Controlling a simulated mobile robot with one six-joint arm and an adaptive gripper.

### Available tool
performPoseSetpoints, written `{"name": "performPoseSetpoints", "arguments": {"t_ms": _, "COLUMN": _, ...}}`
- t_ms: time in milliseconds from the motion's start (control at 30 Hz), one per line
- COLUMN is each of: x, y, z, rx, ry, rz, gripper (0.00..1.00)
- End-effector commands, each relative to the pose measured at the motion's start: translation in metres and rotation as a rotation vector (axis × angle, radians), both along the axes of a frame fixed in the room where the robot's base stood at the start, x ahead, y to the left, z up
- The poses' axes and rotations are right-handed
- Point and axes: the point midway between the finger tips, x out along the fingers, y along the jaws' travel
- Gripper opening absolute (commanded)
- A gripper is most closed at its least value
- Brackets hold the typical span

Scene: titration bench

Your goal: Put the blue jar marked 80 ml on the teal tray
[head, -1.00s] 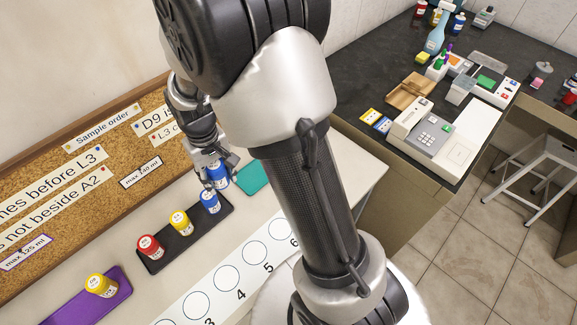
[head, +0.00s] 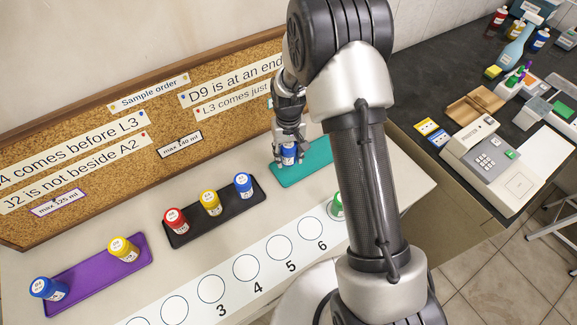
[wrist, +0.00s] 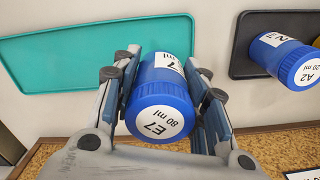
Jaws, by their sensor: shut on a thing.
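The blue jar marked E7, 80 ml (wrist: 160,100) is between the fingers of my gripper (wrist: 163,92), which is shut on it. In the head view the blue jar (head: 289,155) is upright beneath my gripper (head: 290,157). The teal tray (head: 313,166) lies below and around the jar, which appears near its left rear part. In the wrist view the teal tray (wrist: 70,60) is empty where it shows, and the jar overlaps its board-side edge. I cannot tell how high the jar is.
A black tray (head: 256,198) with red, yellow and blue jars is to the left. A purple tray (head: 86,271) holds yellow and blue jars. The cork board (head: 60,150) stands close behind. A green jar (head: 337,205) is by the numbered strip (head: 265,285), partly behind my arm.

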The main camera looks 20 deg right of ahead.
Motion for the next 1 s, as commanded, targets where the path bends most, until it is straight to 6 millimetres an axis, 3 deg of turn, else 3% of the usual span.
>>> {"name": "performPoseSetpoints", "arguments": {"t_ms": 233, "x": 0.0, "y": 0.0, "z": -0.019, "rx": 0.0, "ry": -0.001, "rz": 0.0, "gripper": 0.15}}
{"name": "performPoseSetpoints", "arguments": {"t_ms": 467, "x": 0.0, "y": 0.0, "z": -0.052, "rx": 0.0, "ry": 0.0, "rz": 0.0, "gripper": 0.15}}
{"name": "performPoseSetpoints", "arguments": {"t_ms": 833, "x": 0.001, "y": 0.0, "z": -0.056, "rx": 0.0, "ry": -0.002, "rz": 0.0, "gripper": 0.15}}
{"name": "performPoseSetpoints", "arguments": {"t_ms": 867, "x": 0.0, "y": 0.0, "z": -0.056, "rx": 0.0, "ry": -0.002, "rz": 0.0, "gripper": 0.41}}
{"name": "performPoseSetpoints", "arguments": {"t_ms": 1000, "x": 0.001, "y": 0.0, "z": -0.055, "rx": 0.0, "ry": -0.002, "rz": 0.0, "gripper": 0.5}}
